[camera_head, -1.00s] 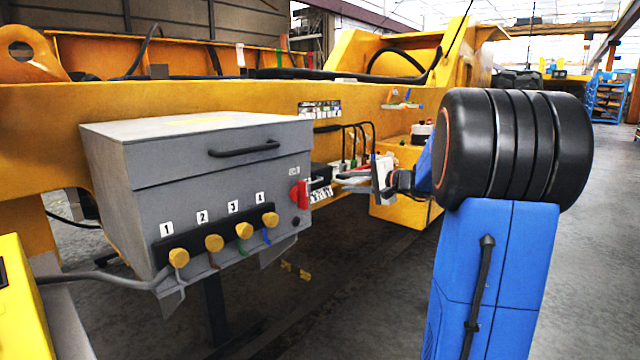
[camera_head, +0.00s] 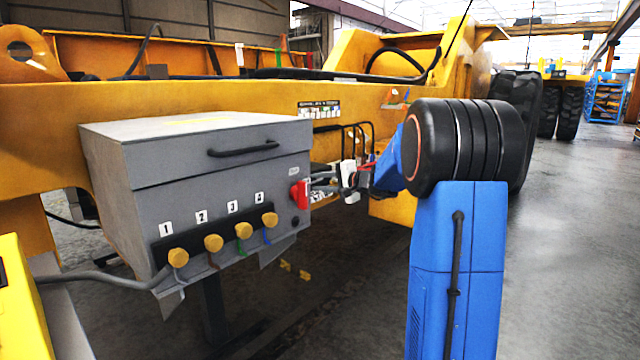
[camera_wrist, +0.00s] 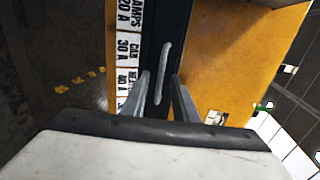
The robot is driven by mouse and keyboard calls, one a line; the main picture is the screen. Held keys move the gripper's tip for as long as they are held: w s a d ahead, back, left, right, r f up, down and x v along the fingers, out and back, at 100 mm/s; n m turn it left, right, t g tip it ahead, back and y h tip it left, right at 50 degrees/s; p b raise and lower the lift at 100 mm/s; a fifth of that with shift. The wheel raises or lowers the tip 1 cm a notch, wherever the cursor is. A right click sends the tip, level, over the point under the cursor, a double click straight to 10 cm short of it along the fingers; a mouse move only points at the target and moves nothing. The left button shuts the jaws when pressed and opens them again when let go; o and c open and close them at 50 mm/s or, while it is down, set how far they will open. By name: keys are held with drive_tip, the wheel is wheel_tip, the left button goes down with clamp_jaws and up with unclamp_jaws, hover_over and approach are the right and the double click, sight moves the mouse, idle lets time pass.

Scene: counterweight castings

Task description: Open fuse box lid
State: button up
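In the wrist view, a black box face (camera_wrist: 152,32) with a pale bar handle (camera_wrist: 163,70) lies ahead of my gripper. A white label strip (camera_wrist: 128,48) reading 20 A, 30 A and 40 A runs beside it; this looks like the fuse box. My gripper (camera_wrist: 160,90) is open, its two grey fingers either side of the handle's near end in the picture. I cannot tell whether they touch it. In the head view my gripper (camera_head: 325,180) partly hides the fuse box, whose label (camera_head: 320,197) shows below. The lid looks shut.
A large grey box (camera_head: 215,165) with a black handle, numbered yellow plugs and a red knob (camera_head: 299,195) stands just left of my gripper. A yellow machine frame (camera_head: 200,98) runs behind. Cables (camera_head: 357,135) hang above my gripper. Open floor (camera_head: 570,250) lies at right.

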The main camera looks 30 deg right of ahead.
clamp_jaws()
idle(1.4)
